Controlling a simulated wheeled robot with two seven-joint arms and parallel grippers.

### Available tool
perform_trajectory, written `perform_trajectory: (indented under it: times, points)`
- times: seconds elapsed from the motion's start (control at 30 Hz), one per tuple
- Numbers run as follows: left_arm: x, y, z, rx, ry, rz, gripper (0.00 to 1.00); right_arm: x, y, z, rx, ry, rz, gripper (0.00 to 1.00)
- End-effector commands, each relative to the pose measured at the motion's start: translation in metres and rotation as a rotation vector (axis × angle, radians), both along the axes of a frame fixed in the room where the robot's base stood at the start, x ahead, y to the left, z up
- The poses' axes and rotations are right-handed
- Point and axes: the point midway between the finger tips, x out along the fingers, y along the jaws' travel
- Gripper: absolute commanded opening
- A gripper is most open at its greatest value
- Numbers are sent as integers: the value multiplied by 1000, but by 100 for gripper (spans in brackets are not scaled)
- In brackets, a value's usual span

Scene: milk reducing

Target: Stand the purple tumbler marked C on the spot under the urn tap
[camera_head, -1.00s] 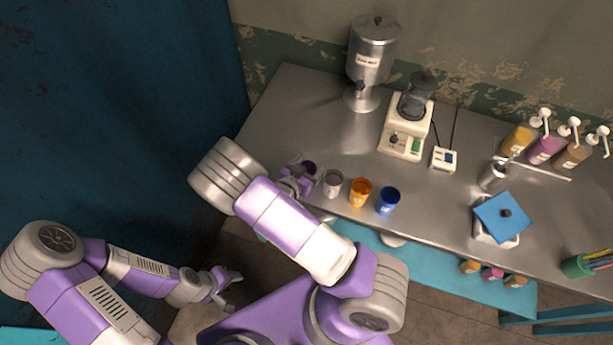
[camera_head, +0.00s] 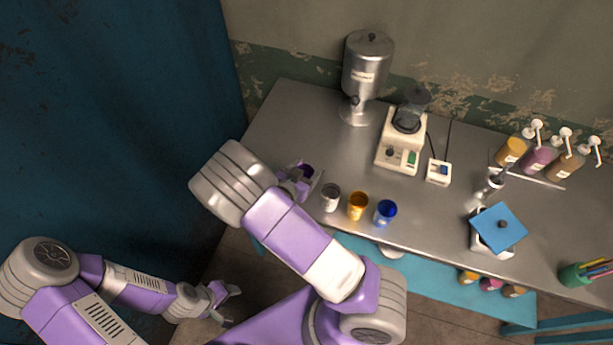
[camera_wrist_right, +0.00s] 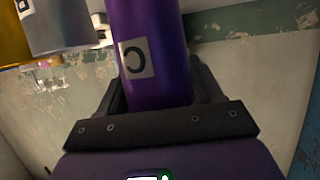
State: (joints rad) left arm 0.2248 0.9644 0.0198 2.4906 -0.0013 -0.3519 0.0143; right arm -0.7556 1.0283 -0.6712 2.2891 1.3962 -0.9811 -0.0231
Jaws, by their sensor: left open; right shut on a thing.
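The purple tumbler marked C (camera_wrist_right: 152,50) fills the middle of the right wrist view, between the fingers of my right gripper. My right gripper (camera_head: 305,174) is shut on it at the left part of the metal table. In the head view the tumbler (camera_head: 306,169) shows only as a small dark purple rim, partly hidden by the gripper. The urn (camera_head: 367,65) stands at the back of the table with its tap (camera_head: 354,101) low on its front. My left gripper (camera_head: 226,300) is open and empty, low at the left, off the table.
A grey tumbler (camera_head: 330,197), an orange tumbler (camera_head: 357,206) and a blue tumbler (camera_head: 385,212) stand in a row right of my right gripper. The table between gripper and urn looks clear.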

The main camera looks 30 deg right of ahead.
Motion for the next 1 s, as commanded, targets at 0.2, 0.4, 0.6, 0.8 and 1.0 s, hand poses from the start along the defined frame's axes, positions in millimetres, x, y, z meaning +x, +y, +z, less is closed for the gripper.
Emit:
perform_trajectory:
  times: [0.2,0.4,0.6,0.8,1.0]
  points:
    - [0,0,8,0,0,0,49,1,0,34,2,-3,0,34]
    - [0,0,-16,0,0,0,49,11,-9,16,5,-4,-7,34]
    - [0,0,-61,0,0,0,49,32,-33,-17,8,-11,-25,34]
    - [0,0,-99,0,0,0,49,50,-69,-28,7,-14,-56,34]
    - [0,0,-120,0,0,0,49,58,-97,-25,4,-15,-83,34]
